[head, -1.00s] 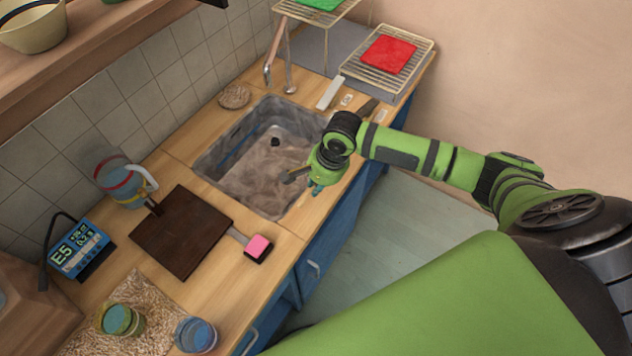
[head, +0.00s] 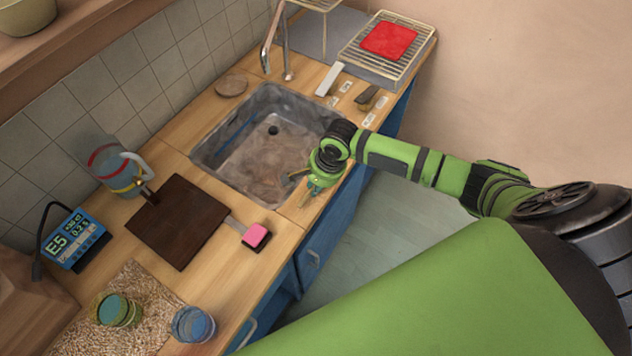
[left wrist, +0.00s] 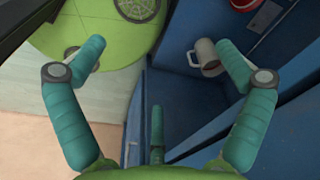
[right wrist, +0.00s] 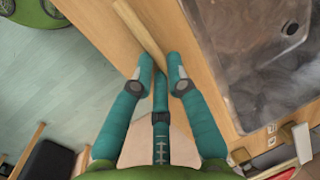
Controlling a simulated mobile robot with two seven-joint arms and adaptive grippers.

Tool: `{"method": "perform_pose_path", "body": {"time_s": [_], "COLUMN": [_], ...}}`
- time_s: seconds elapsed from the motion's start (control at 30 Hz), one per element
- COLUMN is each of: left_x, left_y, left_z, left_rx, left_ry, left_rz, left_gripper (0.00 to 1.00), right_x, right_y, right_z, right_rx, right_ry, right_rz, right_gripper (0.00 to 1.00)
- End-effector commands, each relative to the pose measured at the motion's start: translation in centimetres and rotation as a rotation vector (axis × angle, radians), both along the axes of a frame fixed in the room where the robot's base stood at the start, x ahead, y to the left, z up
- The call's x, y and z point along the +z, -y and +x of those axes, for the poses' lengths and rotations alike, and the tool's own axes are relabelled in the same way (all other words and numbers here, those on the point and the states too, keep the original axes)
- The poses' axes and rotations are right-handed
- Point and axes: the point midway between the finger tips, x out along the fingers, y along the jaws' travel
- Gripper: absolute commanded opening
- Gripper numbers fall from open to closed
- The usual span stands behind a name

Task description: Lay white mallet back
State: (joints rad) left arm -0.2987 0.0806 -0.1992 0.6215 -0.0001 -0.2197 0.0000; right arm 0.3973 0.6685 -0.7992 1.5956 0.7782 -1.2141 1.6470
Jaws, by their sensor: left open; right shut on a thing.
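My right gripper (head: 306,197) is low over the counter's front edge, beside the sink's near right corner. In the right wrist view its fingertips (right wrist: 160,68) are closed around a light wooden stick (right wrist: 138,28), which reaches away over the counter. I take the stick to be the white mallet's handle; no white head shows. A pink-topped block with a grey handle (head: 256,235) lies by the dark board. My left gripper (left wrist: 150,70) is open and empty, seen only in the left wrist view.
The sink (head: 262,140) is beside my right gripper. A dark board (head: 178,222), a striped jug (head: 118,170) and glasses (head: 193,324) stand to the left. A white bar (head: 329,78) and a rack (head: 350,55) are behind. A mug (left wrist: 205,57) is in a blue cabinet.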

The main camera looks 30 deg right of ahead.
Motion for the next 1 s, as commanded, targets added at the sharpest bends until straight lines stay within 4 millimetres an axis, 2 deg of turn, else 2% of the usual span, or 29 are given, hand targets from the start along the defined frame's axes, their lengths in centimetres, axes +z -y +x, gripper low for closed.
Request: {"method": "perform_pose_path", "body": {"time_s": [0.87,0.9,0.93,1.0], "left_x": [0.41,0.41,0.41,0.41], "left_y": [0.0,0.0,0.01,0.02], "left_z": [-0.2,-0.2,-0.21,-0.21], "left_rx": [0.0,0.0,0.0,-0.001], "left_ry": [-0.004,-0.004,-0.004,-0.004], "left_rz": [0.0,0.0,0.0,0.0], "left_gripper": [1.0,1.0,1.0,1.0], "right_x": [-0.69,-0.7,-0.7,-0.72], "right_y": [-0.06,-0.07,-0.07,-0.02], "right_z": [-0.13,-0.15,-0.15,-0.14], "right_rx": [0.001,0.001,0.001,0.001], "right_ry": [-0.004,-0.004,-0.004,-0.004], "right_rz": [0.001,0.001,0.001,0.0], "right_gripper": [0.0,0.32,0.44,0.44]}}
